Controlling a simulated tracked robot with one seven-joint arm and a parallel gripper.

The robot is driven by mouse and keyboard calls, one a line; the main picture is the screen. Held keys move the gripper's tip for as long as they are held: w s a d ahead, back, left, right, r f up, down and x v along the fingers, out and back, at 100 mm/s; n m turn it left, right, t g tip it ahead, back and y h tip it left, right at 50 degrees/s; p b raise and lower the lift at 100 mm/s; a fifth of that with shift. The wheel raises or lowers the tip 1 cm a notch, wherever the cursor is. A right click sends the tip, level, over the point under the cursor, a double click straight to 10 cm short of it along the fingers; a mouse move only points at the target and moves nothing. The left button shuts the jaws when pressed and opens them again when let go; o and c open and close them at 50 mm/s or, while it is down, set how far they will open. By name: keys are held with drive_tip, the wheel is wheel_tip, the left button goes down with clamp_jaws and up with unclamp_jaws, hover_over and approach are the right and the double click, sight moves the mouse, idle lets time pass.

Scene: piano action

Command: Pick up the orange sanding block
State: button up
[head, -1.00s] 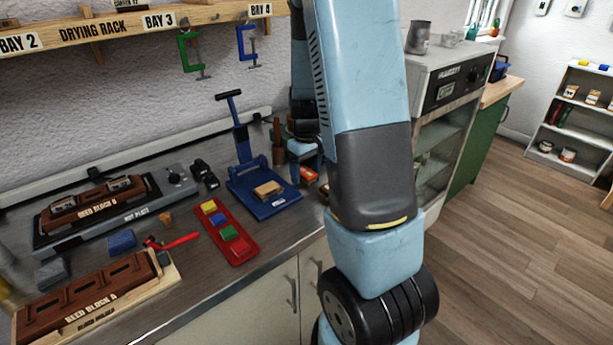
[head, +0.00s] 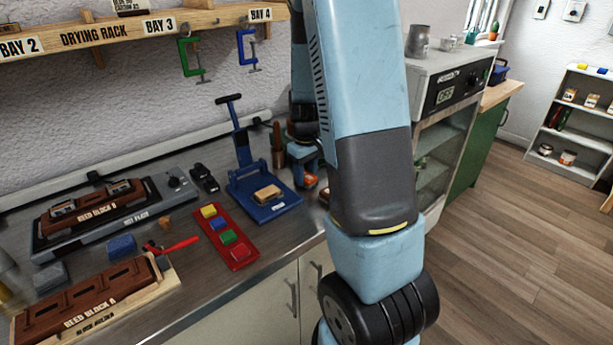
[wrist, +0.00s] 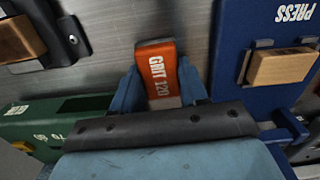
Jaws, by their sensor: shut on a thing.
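The orange sanding block (wrist: 156,68), marked GRIT 120, sits between the two blue fingers of my gripper (wrist: 160,88) in the wrist view. The fingers are shut on its sides, and its far end sticks out beyond them. In the head view the block (head: 309,182) is a small orange patch under my gripper (head: 306,168), right of the blue press, partly hidden by my arm. I cannot tell whether it touches the counter or is just above it.
The blue press (head: 265,203) with a tan block stands close to the left of my gripper; in the wrist view it is at right (wrist: 235,80). A green case (wrist: 40,115) is at left there. A red tray (head: 220,225) of coloured blocks lies further left.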

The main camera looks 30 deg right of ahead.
sight(306, 175)
drive_tip(key=shift+r, duration=0.45)
wheel_tip(306, 175, up, 2)
drive_tip(key=shift+s+r, duration=0.1)
drive_tip(key=shift+r, duration=0.15)
drive_tip(key=s+d+r, duration=0.1)
drive_tip(key=s+r, duration=0.8)
drive_tip(key=s, duration=0.4)
drive_tip(key=shift+s+r, duration=0.2)
drive_tip(key=shift+s, duration=0.2)
